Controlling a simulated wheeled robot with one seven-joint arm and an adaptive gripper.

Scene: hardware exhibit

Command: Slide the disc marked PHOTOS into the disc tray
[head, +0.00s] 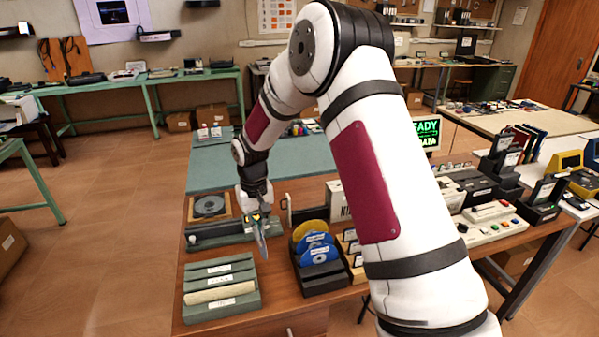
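My gripper (257,220) points down over the left part of the wooden table. It appears shut on a thin, pale, silvery-blue disc (262,243), seen almost edge-on and hanging below the fingers. I cannot read any marking on it. To its right, a dark rack holds a yellow disc (306,230) and blue discs (319,252) standing upright; their labels are too small to read. Left of the gripper, a round grey disc shape lies in a square wooden-edged holder (192,207). I cannot tell whether this is the disc tray.
A long dark grey unit (207,232) lies just left of the gripper. A grey-green slotted holder (219,270) stands in front. Small boxes and devices (492,222) crowd the right. A green mat (212,170) behind is mostly clear.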

